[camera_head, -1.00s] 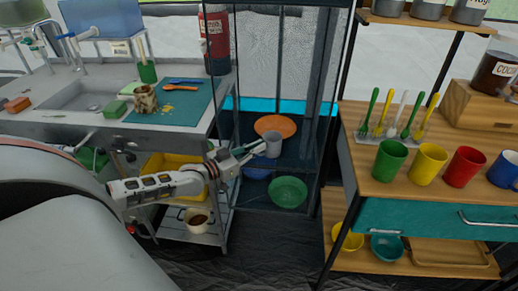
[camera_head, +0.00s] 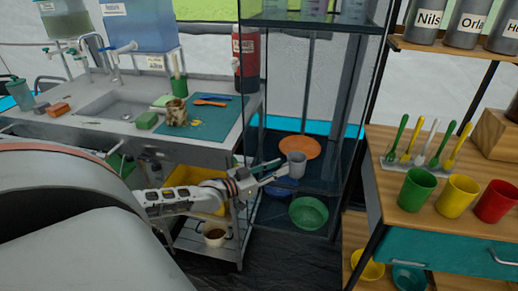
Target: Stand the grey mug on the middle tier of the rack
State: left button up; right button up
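The grey mug (camera_head: 297,163) is upright at the dark glass-shelved rack (camera_head: 313,22), in front of an orange plate (camera_head: 299,147). My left gripper (camera_head: 279,171) reaches in from the left. Its fingers are apart, with their tips at the mug's left side. I cannot tell whether they grip the mug, or whether its base rests on the shelf. My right gripper is not in view.
A green bowl (camera_head: 309,212) sits low in the rack, and a blue bowl (camera_head: 283,188) is below the mug. Rack posts stand close around the gripper. A sink counter (camera_head: 104,127) is at left. A wooden table (camera_head: 399,208) with coloured cups is at right.

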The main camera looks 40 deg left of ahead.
pick_arm(q)
jog(key=p+v, duration=0.2)
jog(key=v, duration=0.8)
jog(key=s+d+f+g, duration=0.2)
jog(key=s+d+f, duration=0.3)
jog(key=d, duration=0.4)
jog(key=s+d+f+m+g+y, duration=0.1)
jog(key=s+d+f+g, duration=0.1)
jog(key=s+d+f, duration=0.4)
jog(key=s+d+f+m+g, duration=0.1)
jog(key=s+d+f+g, duration=0.2)
jog(key=s+d, duration=0.6)
jog(key=shift+s+d+f+y, duration=0.2)
jog(key=shift+d+f+y, duration=0.2)
jog(key=shift+d+f, duration=1.05)
jog(key=shift+d+r, duration=0.25)
